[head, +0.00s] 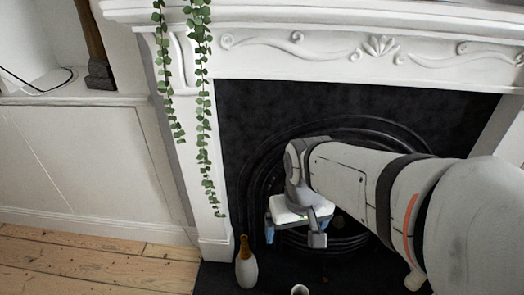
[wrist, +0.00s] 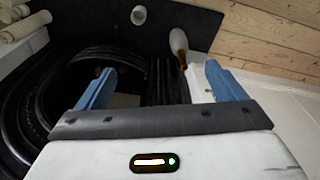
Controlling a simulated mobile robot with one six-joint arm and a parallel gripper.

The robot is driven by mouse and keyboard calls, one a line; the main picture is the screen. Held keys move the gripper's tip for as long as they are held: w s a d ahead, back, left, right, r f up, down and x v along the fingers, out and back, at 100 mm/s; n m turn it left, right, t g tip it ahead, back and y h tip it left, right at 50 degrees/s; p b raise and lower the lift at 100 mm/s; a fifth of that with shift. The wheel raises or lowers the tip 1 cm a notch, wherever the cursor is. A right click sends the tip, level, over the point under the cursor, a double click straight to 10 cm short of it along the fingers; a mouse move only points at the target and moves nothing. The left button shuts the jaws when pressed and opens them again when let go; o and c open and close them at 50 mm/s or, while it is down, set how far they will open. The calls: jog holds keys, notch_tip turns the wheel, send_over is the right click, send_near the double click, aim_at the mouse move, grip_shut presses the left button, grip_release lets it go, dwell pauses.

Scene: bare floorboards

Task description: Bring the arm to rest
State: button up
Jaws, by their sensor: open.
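My arm reaches in from the right in the head view, in front of the black fireplace (head: 265,105). My gripper (head: 295,238) points downward over the hearth. In the wrist view my gripper (wrist: 155,85) has its two blue fingers wide apart, with nothing held between them. A white and brown bottle-shaped thing (head: 246,268) stands on the dark hearth, left of and below the gripper. It also shows beyond the fingers in the wrist view (wrist: 179,42), apart from them.
A small pale round thing (head: 300,290) is at the bottom edge of the head view. The white mantelpiece (head: 300,62) spans above, with hanging green vines (head: 204,110) on its left. Bare floorboards (head: 90,265) lie clear at the lower left.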

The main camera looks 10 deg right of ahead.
jog(key=shift+r, duration=0.1)
notch_tip(320, 180, up, 22)
jog(key=t+p, duration=0.1)
jog(key=p, duration=1.8)
jog(key=shift+a+p, duration=0.15)
jog(key=shift+p, duration=0.2)
